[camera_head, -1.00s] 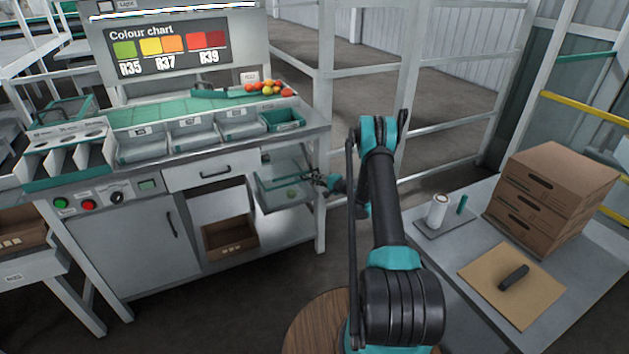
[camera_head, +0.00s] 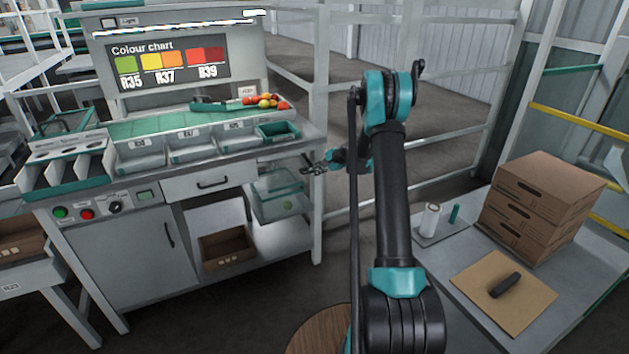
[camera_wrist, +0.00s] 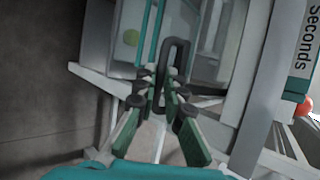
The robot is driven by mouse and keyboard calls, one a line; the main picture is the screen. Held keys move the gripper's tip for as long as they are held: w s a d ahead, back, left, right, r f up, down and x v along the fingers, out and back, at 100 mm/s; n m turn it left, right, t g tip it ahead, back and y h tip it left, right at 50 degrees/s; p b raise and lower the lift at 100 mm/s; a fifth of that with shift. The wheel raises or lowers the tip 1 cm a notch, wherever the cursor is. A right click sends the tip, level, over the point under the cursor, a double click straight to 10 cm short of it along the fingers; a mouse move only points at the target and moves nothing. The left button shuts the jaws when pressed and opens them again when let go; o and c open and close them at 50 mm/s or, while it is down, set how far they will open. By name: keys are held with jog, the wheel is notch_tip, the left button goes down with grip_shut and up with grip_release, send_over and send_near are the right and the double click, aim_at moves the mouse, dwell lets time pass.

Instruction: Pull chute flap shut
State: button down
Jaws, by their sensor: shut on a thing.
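The chute flap (camera_head: 281,186) is a clear panel with teal edges, below the right end of the bench. It stands tilted outward and I cannot tell how wide its gap is. In the wrist view the clear panel (camera_wrist: 128,20) lies ahead of the fingers, with a black loop handle (camera_wrist: 173,65) on it. My gripper (camera_head: 313,169), also in the wrist view (camera_wrist: 160,98), is shut on the handle. The fingers hide part of the handle. A round green tomato (camera_head: 287,205) shows through the clear material.
The sorting bench (camera_head: 190,150) carries grey bins and a teal bin (camera_head: 278,132), with tomatoes (camera_head: 265,101) behind. A cardboard box (camera_head: 228,246) sits on the lower shelf. Stacked cartons (camera_head: 545,205) stand on the right-hand table. The railing runs behind my arm.

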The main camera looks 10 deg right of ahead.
jog(key=shift+g, duration=0.3)
notch_tip(320, 180, up, 6)
jog(key=shift+d+f, duration=0.15)
jog(key=shift+f, duration=0.1)
jog(key=shift+r, duration=0.1)
jog(key=c, duration=1.9)
grip_release()
jog(key=v, duration=1.2)
jog(key=shift+s, duration=0.1)
